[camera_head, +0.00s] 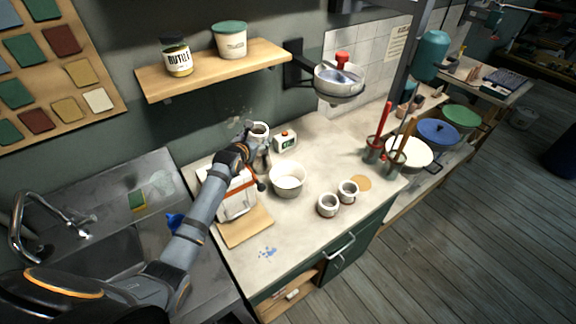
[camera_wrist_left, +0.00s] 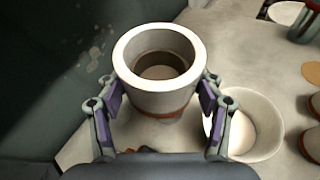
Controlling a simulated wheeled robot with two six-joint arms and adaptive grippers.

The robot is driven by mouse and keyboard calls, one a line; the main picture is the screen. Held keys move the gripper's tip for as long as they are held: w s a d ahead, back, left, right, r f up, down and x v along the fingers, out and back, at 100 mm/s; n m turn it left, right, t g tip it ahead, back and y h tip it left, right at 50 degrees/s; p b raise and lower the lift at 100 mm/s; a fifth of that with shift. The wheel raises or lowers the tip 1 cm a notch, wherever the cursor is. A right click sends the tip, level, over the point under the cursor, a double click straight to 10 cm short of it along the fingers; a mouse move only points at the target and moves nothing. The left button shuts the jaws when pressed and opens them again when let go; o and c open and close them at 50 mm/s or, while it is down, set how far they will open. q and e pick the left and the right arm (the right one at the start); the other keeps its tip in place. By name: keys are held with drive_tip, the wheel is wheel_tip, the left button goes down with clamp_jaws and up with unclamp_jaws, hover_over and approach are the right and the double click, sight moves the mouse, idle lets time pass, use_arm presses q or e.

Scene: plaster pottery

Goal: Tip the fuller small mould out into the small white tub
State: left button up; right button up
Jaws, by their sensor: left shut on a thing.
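My left gripper (camera_head: 256,148) is shut on a small white mould (camera_head: 259,130) near the back of the worktop. In the left wrist view the mould (camera_wrist_left: 188,99) sits upright between the two fingers (camera_wrist_left: 158,100), with a reddish band low on it. Brownish-grey content shows inside, below its thick rim. The small white tub (camera_head: 288,191) stands on the worktop, to the right of and nearer than the held mould; it also shows in the wrist view (camera_wrist_left: 268,145). Two more small moulds, one (camera_head: 328,211) and another (camera_head: 348,197), stand right of the tub. My right gripper is out of view.
A small white box with a green label (camera_head: 285,140) stands close right of the held mould. A white container with an orange band (camera_head: 236,205) and a wooden board (camera_head: 246,228) lie under and beside my left arm. Tool pots (camera_head: 374,155) stand further right.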

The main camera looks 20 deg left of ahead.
use_arm(q)
drive_tip(key=shift+a+r+p, duration=0.1)
drive_tip(key=shift+r+p, duration=0.35)
drive_tip(key=shift+p, duration=0.1)
drive_tip(key=shift+a+f+n, duration=0.15)
drive_tip(key=shift+f+n, duration=0.15)
drive_tip(key=shift+f, duration=0.05)
drive_tip(key=shift+w+a+f+n+h, duration=0.1)
drive_tip(key=shift+a+f+n+h, duration=0.3)
drive_tip(key=shift+n, duration=0.1)
drive_tip(key=shift+d, duration=0.15)
